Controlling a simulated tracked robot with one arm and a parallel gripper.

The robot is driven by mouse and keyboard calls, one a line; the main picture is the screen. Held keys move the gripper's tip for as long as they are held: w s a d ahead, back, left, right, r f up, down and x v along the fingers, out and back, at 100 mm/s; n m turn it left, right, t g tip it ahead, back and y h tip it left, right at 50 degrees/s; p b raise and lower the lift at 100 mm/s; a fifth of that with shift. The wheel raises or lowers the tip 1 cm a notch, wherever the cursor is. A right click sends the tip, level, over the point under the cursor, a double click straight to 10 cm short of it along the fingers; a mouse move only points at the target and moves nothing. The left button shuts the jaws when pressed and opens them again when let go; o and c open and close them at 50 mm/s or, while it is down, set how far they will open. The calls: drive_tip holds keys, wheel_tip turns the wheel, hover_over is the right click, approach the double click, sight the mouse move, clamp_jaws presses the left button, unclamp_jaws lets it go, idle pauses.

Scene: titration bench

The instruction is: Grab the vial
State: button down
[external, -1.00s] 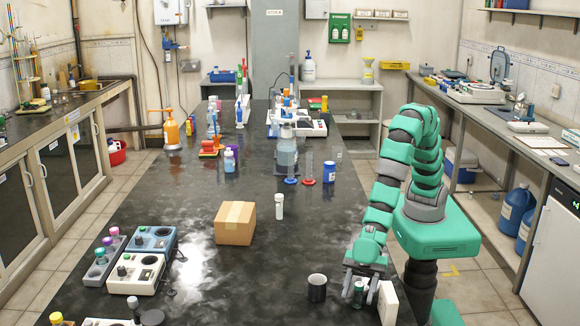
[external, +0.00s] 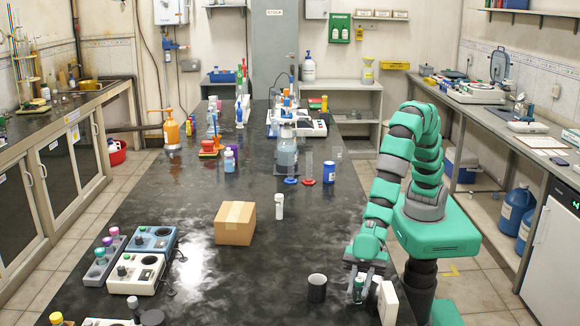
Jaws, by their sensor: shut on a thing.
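A small vial (external: 358,291) with a dark green cap and a clear body is between the fingers of my gripper (external: 360,282). The gripper points down and is shut on it, near the front right edge of the black bench. My fingers cover part of the vial. Whether its base touches the bench is hard to tell. A white-capped vial (external: 279,206) stands upright farther back, right of the cardboard box.
A dark mug (external: 317,288) stands just left of my gripper, and a white box (external: 387,303) is close on its right. The cardboard box (external: 234,223) is at mid-bench. Meters (external: 137,273) line the left edge. The bench (external: 225,290) is clear in its front middle.

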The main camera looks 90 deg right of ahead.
wheel_tip(320, 180, up, 2)
drive_tip(key=shift+r, duration=0.15)
drive_tip(key=s+d, duration=0.2)
drive_tip(key=d, duration=0.1)
drive_tip(key=s+d, duration=0.2)
drive_tip(key=d, duration=0.1)
drive_tip(key=s+d+p, duration=0.1)
drive_tip(key=s+d, duration=0.1)
drive_tip(key=d, duration=0.1)
drive_tip(key=shift+r, duration=0.4)
drive_tip(key=s+d+b, duration=0.1)
drive_tip(key=b, duration=0.1)
drive_tip(key=s+d+b, duration=0.1)
drive_tip(key=b, duration=0.2)
drive_tip(key=shift+d, duration=0.4)
drive_tip(key=b, duration=0.1)
drive_tip(key=s+d+b, duration=0.1)
drive_tip(key=b, duration=0.1)
drive_tip(key=shift+d+r, duration=0.15)
drive_tip(key=shift+r, duration=0.05)
